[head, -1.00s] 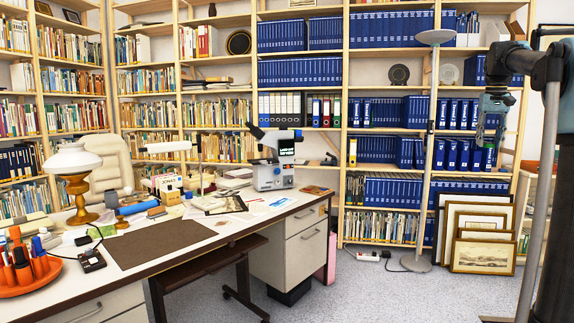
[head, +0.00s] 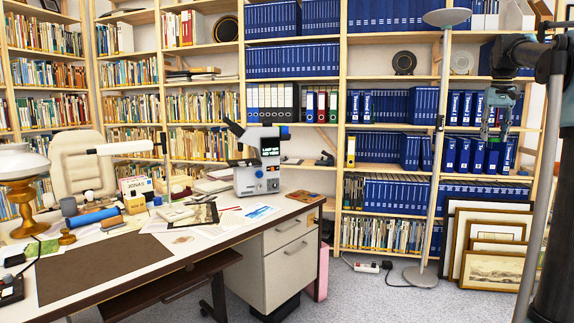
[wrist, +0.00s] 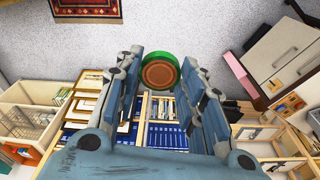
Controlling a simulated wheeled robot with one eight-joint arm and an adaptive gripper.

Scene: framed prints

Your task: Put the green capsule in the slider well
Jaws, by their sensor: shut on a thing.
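The green capsule (wrist: 160,72) shows in the wrist view as a round green rim with a brown end. It sits between the fingertips of my gripper (wrist: 160,82), which is shut on it. In the head view my gripper (head: 497,118) hangs at the right, pointing down, in front of the blue binders and well above the floor. I cannot pick out the slider well in either view.
A desk (head: 180,262) fills the left and centre, bearing a microscope (head: 257,165), a lamp (head: 18,185) and papers. A floor lamp (head: 440,130) and framed prints (head: 490,250) stand at the right before the shelves.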

